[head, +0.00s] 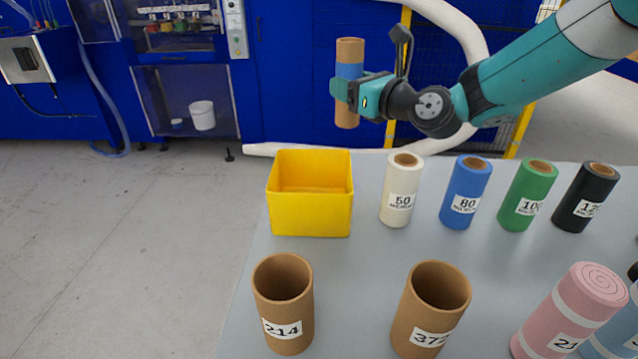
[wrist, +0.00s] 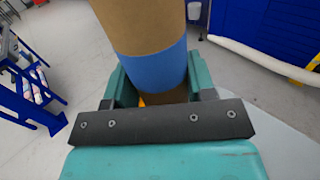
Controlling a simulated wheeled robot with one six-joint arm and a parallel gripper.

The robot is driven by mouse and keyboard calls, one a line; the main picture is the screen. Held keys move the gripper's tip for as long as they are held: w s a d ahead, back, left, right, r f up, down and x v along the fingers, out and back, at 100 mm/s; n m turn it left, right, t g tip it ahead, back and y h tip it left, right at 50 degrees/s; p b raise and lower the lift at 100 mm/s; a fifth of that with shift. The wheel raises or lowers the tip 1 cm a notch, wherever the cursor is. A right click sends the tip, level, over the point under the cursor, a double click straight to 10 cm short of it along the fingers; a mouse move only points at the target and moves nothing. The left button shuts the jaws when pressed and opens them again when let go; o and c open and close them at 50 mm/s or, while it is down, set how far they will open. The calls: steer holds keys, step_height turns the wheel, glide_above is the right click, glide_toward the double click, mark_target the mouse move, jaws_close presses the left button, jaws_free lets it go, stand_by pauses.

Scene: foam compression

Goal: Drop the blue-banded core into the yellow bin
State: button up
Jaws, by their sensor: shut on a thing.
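The blue-banded core (head: 348,110) is a brown cardboard tube with a blue band around its middle. My gripper (head: 347,88) is shut on it at the band and holds it upright in the air. In the head view the core appears above and slightly right of the yellow bin (head: 311,213). The bin stands on the grey table near its far left edge, and its visible inside looks empty, though its floor is partly hidden. The wrist view shows the core (wrist: 140,22) between my fingers, with a small patch of yellow below it.
White (head: 399,193), blue (head: 466,190), green (head: 528,195) and black (head: 585,197) rolls stand in a row right of the bin. Open cardboard tubes marked 214 (head: 283,308) and 372 (head: 431,311) stand in front. A pink roll (head: 570,312) stands at front right.

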steer(key=s+a+f+b, duration=0.1)
steer(key=a+f+b, duration=0.1)
steer(key=f, duration=0.3)
steer(key=s+a+f+n+g+y+b, duration=0.1)
steer(key=a+f+b, duration=0.2)
steer(key=f, duration=0.3)
steer(key=shift+s+a+b, duration=0.15)
steer(key=shift+a+b, duration=0.1)
steer(key=shift+b, duration=0.4)
steer(key=o, duration=1)
steer(key=shift+f, duration=0.1)
